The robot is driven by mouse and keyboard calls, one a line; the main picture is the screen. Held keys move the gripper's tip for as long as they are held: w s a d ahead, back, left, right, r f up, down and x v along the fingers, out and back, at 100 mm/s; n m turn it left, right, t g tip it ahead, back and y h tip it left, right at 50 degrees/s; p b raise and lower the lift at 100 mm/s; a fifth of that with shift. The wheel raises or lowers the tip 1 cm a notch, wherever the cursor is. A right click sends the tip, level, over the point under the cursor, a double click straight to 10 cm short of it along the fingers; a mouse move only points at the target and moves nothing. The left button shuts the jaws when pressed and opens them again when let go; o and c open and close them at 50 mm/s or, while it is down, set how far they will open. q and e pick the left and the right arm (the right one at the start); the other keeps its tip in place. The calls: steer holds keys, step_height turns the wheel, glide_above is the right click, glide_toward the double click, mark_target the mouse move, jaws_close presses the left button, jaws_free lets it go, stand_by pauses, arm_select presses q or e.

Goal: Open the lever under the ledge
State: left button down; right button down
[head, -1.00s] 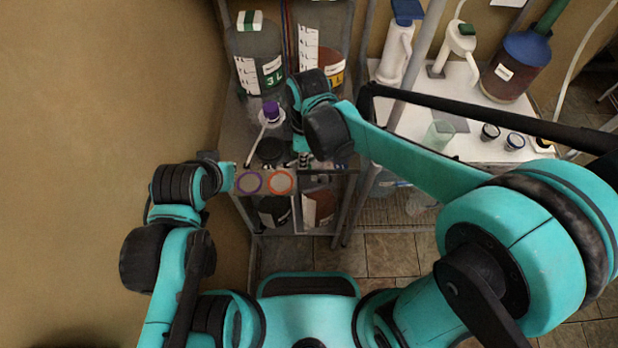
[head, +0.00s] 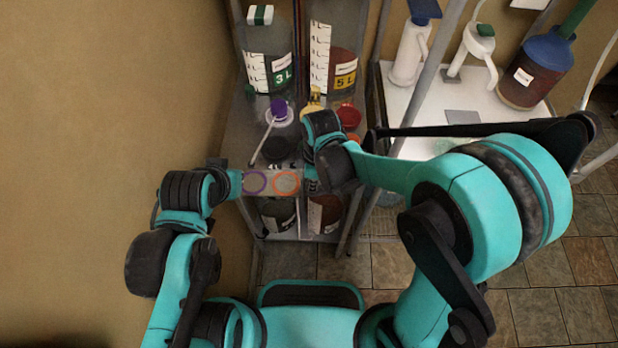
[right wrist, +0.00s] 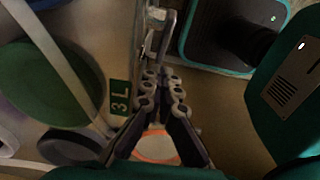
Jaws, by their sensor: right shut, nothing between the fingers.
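The ledge (head: 270,182) is the front strip of the shelf, with a purple ring and an orange ring on it. My right gripper (head: 312,182) is at the ledge's right end, mostly hidden behind its own wrist. In the right wrist view, its fingers (right wrist: 163,82) are closed together and empty. Their tips are close to a grey metal bar-like part (right wrist: 165,38) beside the green 3 L label (right wrist: 120,97); it may be the lever, and I cannot tell whether they touch. My left gripper (head: 232,182) is by the ledge's left end, its fingers unclear.
A 3 L bottle (head: 268,45) and a 5 L bottle (head: 335,60) stand at the back of the shelf. A purple-capped vessel (head: 279,112) and a red-topped one (head: 348,115) are nearer. Dark bottles stand below the ledge. A white table (head: 440,115) is at right.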

steer(key=shift+d+f, duration=0.4)
steer(key=shift+f, duration=0.25)
steer(key=shift+f, duration=0.1)
steer(key=shift+a+f+b, duration=0.15)
steer(key=shift+f+b, duration=0.45)
steer(key=shift+b, duration=0.25)
steer(key=shift+r, duration=0.2)
steer(key=shift+r+p, duration=0.75)
